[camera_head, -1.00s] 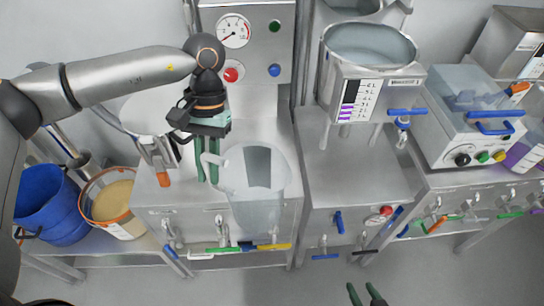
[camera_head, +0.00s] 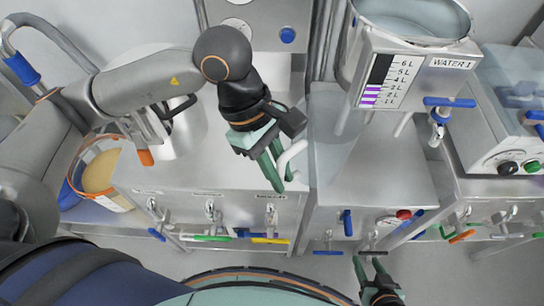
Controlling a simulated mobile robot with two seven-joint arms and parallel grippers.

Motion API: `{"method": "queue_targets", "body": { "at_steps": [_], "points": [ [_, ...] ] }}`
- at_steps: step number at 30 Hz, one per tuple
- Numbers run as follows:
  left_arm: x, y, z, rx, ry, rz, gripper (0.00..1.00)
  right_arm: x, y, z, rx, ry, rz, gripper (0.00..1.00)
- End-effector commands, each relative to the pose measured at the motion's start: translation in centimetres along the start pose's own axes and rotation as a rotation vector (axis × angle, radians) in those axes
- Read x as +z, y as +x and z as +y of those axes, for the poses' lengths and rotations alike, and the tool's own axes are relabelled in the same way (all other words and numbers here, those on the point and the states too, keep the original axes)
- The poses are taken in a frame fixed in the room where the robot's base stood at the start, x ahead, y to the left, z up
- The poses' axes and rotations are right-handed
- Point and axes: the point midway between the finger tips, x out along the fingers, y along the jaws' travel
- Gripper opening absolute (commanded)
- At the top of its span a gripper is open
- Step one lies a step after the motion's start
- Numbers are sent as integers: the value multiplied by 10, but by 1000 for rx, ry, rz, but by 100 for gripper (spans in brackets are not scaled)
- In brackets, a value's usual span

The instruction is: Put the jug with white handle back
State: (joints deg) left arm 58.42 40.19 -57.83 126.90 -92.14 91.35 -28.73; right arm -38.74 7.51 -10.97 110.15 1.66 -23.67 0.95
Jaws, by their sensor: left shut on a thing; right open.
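The clear jug (camera_head: 335,150) is hard to make out against the grey metal, in front of the stand under the water tank. Its white handle (camera_head: 291,157) faces left. My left gripper (camera_head: 276,178) has its green fingers shut on this handle and holds the jug upright, as far as I can tell. The jug's lower edge is too faint to tell whether it touches the surface below. My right gripper (camera_head: 369,268) is open and empty, low in the picture, in front of the cabinets.
A steel tank marked WATER I (camera_head: 415,75), with a level scale and a blue-handled tap (camera_head: 438,125), stands above the jug. A machine (camera_head: 505,130) with knobs stands at right. A steel vessel (camera_head: 180,140) and an orange-rimmed tub (camera_head: 98,170) are at left. Valves line the cabinet fronts.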

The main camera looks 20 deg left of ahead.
Motion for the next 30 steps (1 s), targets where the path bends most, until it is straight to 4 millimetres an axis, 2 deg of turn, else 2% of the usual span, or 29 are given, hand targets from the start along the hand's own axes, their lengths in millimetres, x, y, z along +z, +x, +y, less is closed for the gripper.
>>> {"method": "queue_targets", "body": {
  "at_steps": [3, 12, 20, 23, 25, 30],
  "points": [
    [14, 11, -6, 76, -164, -6, 0, 8, 9, 0, -2, 0, 3, 48],
    [43, 19, -16, 246, -554, -6, 0, 18, 21, 0, -5, -1, 9, 48],
    [54, 19, -20, 318, -728, -3, 0, 21, 26, 0, -6, -2, 11, 48],
    [48, 20, -17, 326, -754, -2, 0, 23, 28, 0, -7, -3, 10, 48],
    [37, 22, -12, 327, -764, 1, 0, 26, 31, -1, -9, -3, 8, 48],
    [-3, 27, 10, 327, -768, 2, 0, 33, 40, -6, -24, -5, 1, 48]
  ]
}}
